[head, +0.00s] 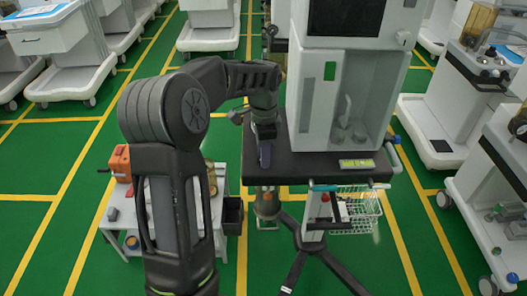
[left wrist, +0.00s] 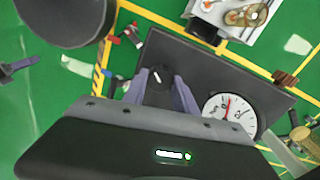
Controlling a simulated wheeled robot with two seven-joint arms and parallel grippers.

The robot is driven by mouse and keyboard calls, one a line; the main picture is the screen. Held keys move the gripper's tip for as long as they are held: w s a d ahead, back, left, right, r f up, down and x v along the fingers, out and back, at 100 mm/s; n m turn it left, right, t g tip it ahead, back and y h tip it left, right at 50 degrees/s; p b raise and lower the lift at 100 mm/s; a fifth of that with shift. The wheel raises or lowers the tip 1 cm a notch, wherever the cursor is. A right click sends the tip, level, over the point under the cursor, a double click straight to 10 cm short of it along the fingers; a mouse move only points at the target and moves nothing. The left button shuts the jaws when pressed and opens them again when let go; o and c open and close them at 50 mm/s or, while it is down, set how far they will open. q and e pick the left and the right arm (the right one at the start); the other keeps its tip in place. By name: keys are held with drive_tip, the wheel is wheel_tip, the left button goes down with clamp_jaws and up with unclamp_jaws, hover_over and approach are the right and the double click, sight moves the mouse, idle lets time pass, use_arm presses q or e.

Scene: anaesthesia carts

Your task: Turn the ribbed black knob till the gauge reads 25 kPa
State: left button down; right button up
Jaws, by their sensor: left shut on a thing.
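The ribbed black knob (left wrist: 157,78) shows in the left wrist view between the two fingers of my left gripper (left wrist: 158,92), with a pale mark on its face. The gripper is shut on it. The round white gauge (left wrist: 230,112) is just right of the fingers; its red needle points roughly up in the picture, but its numbers are too small to read. In the head view my left gripper (head: 265,150) is at the left edge of the cart's dark shelf (head: 310,166); the knob and gauge cannot be made out there. My right gripper is in neither view.
The tall pale cart body (head: 345,95) stands right of my gripper. A wire basket (head: 352,213) hangs below the shelf. A low white table (head: 115,222) with an orange box (head: 120,162) stands at left. More carts line both sides; green floor lies between.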

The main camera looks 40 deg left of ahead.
use_arm(q)
drive_tip(key=m+p, duration=0.1)
drive_tip(key=m, duration=0.4)
idle(0.4)
drive_tip(key=c, duration=1)
unclamp_jaws()
wheel_tip(320, 180, up, 8)
drive_tip(key=shift+f, duration=0.1)
